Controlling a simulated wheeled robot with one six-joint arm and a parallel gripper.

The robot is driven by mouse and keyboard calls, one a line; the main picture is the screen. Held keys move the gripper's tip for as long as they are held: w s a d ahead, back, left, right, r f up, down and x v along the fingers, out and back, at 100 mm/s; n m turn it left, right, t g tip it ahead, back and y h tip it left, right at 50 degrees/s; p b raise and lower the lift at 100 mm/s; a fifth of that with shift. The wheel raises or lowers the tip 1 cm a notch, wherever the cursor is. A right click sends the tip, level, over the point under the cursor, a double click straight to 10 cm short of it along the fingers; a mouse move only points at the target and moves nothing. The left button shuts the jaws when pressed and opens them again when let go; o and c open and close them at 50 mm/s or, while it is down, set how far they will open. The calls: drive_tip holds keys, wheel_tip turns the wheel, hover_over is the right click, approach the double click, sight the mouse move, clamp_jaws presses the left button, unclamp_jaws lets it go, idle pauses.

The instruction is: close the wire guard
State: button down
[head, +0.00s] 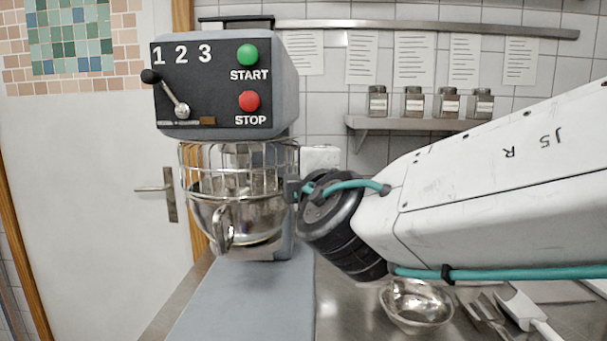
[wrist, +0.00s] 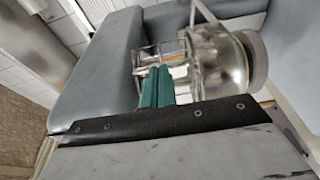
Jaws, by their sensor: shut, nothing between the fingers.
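The wire guard (head: 240,158) is a cage of thin metal wires under the mixer's head, around the top of the steel bowl (head: 235,215). Its wires span the front in the head view; I cannot tell whether it is fully closed. In the wrist view, parts of the guard (wrist: 150,58) show beside the bowl (wrist: 222,62). My gripper's teal fingers (wrist: 157,86) are shut and empty, close to the guard's wires; I cannot tell whether they touch. In the head view my wrist is at the right of the guard and the fingers are hidden.
The grey mixer (head: 225,80) has a lever, a green START button (head: 247,54) and a red STOP button (head: 249,101). A small steel bowl (head: 416,304) and utensils (head: 520,308) lie on the counter below my arm. A shelf with spice jars (head: 413,103) hangs behind.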

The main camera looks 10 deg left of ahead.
drive_tip(key=s+d+f+m+g+h, duration=0.2)
drive_tip(key=s+d+f+m+h, duration=0.15)
drive_tip(key=d, duration=0.75)
drive_tip(key=s+d+f+m+g+h, duration=0.25)
drive_tip(key=d+f+m+h, duration=0.2)
drive_tip(key=d, duration=0.65)
drive_tip(key=s+d+f+m+g+h, duration=0.25)
drive_tip(key=d+f+m+h, duration=0.2)
drive_tip(key=d, duration=0.55)
drive_tip(key=s+d+f+m+g+y, duration=0.2)
drive_tip(key=s+f+m+g, duration=0.1)
drive_tip(key=s, duration=0.4)
drive_tip(key=s+d+f+m+g+y, duration=0.2)
drive_tip(key=s+f+m+g+y, duration=0.1)
drive_tip(key=s+m, duration=0.4)
drive_tip(key=shift+s+d+f+g, duration=0.3)
drive_tip(key=shift+s+f+g, duration=0.4)
drive_tip(key=shift+g, duration=0.4)
